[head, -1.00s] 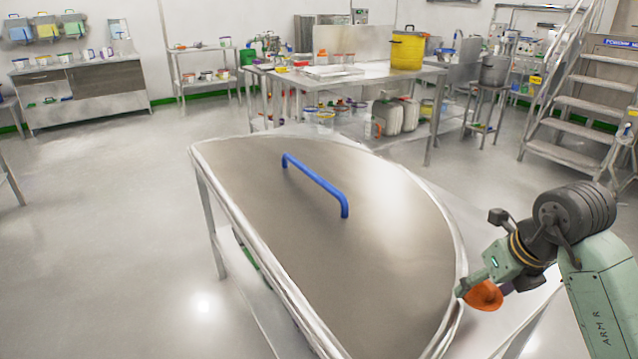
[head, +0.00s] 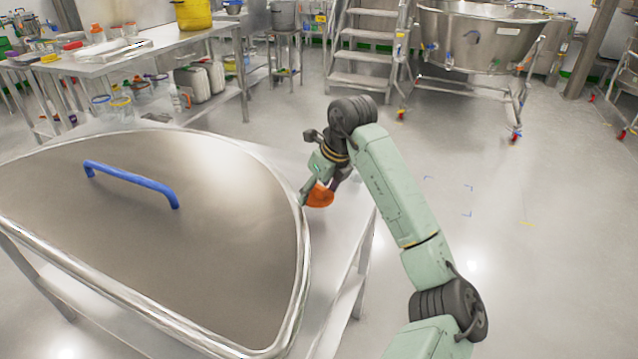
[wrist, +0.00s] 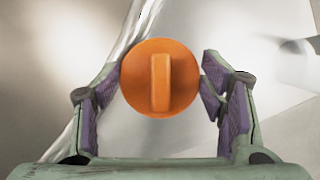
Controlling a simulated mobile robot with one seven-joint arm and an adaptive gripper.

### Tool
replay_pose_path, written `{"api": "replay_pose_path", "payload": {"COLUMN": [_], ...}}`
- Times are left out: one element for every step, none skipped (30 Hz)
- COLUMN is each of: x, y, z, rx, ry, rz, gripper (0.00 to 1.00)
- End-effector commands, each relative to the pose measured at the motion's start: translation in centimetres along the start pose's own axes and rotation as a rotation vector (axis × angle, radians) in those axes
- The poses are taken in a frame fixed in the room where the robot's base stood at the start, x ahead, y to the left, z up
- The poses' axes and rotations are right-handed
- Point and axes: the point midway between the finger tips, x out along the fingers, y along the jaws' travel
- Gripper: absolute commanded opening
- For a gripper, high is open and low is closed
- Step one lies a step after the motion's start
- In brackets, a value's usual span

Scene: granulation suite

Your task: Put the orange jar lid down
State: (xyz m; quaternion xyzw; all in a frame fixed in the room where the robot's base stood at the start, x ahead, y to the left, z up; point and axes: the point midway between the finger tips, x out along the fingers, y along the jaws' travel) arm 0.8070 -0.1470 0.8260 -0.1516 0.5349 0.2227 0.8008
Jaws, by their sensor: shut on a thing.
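The orange jar lid (head: 320,196) is a round disc with a raised bar across its face. In the wrist view the lid (wrist: 178,82) sits between the two purple-padded fingers, bar upright in the picture. My gripper (wrist: 160,85) is shut on the lid by its rim. In the head view my gripper (head: 317,184) holds it just right of the curved rim of a large metal cover, over a pale steel surface. I cannot tell whether the lid touches that surface.
The large metal cover (head: 215,270) with a blue handle (head: 130,183) fills the left front. A steel table (head: 160,46) with a yellow pot (head: 193,14) stands behind. Steps (head: 365,55) and a large steel bowl (head: 475,38) on a wheeled stand are at the back.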

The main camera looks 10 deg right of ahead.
Motion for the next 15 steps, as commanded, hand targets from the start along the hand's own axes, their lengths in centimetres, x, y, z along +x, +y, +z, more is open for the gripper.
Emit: {"api": "replay_pose_path", "payload": {"x": [0.0,0.2,0.5,0.6,0.8,1.0,1.1,1.2,1.3,1.5,1.8,2.3,2.7,3.1,3.6], "y": [-0.9,-1.4,-2.1,-2.5,-2.7,-3.1,-3.3,-3.4,-3.6,-3.6,-3.6,-3.5,-3.5,-3.5,-3.5], "z": [0.8,1.1,1.5,1.7,1.9,2.0,2.1,2.2,2.2,2.1,2.0,1.8,1.6,1.4,1.2], "rx": [0.003,0.002,0.003,0.002,0.001,0.001,0.000,0.000,0.000,0.001,0.001,0.001,0.001,0.001,0.000], "ry": [0.001,0.001,0.001,-0.001,-0.001,0.000,-0.001,-0.001,0.000,0.000,-0.001,-0.001,-0.001,0.000,-0.001], "rz": [0.002,0.003,0.001,0.001,0.001,0.001,0.000,0.000,0.000,0.001,0.002,0.004,0.004,0.004,0.005], "gripper": [0.43,0.43,0.43,0.43,0.43,0.43,0.43,0.43,0.43,0.43,0.43,0.43,0.43,0.43,0.43]}}
